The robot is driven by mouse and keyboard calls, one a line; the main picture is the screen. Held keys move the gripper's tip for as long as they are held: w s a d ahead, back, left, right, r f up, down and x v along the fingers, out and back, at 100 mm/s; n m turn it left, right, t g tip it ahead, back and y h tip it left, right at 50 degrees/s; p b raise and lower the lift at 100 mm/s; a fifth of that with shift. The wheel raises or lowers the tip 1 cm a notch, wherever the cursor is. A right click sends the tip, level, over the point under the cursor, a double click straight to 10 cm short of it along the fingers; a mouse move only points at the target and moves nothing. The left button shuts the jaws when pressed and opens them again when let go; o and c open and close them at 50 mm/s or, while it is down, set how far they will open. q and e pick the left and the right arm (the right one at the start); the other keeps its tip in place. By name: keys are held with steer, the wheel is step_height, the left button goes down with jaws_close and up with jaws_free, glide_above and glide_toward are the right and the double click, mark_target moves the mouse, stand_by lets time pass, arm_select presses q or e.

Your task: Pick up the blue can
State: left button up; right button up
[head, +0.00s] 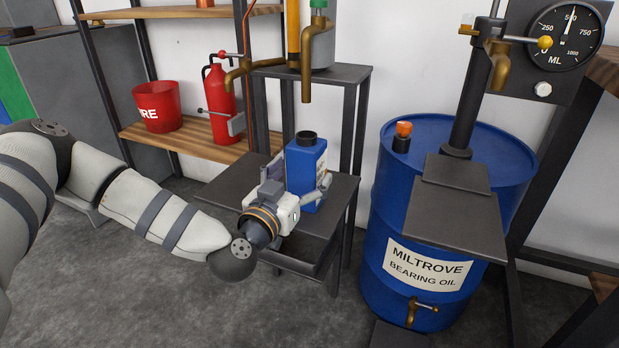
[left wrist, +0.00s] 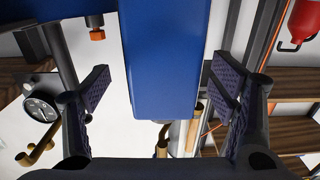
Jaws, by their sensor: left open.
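The blue can (head: 301,162), with a black cap, stands upright on a dark metal shelf (head: 235,188). My left gripper (head: 297,180) is at the near side of the can, open, with one finger to each side of it. In the left wrist view the can's plain blue face (left wrist: 165,62) fills the middle, between the two open fingers of my left gripper (left wrist: 162,90), with a visible gap on both sides. The can's lower front is partly hidden by the gripper in the head view. My right gripper is not in view.
A brass spout (head: 306,85) hangs above and behind the can. A large blue oil drum (head: 385,215) with a dark plate on a post stands at right. A red extinguisher (head: 221,105) and red bucket (head: 156,108) sit on a wooden shelf at back left.

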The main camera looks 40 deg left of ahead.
arm_select(q)
steer(key=b+x, duration=0.1)
steer(key=x, duration=0.3)
steer(key=shift+a+r, duration=0.15)
steer(key=shift+a, duration=0.05)
steer(key=shift+r, duration=0.1)
jaws_close()
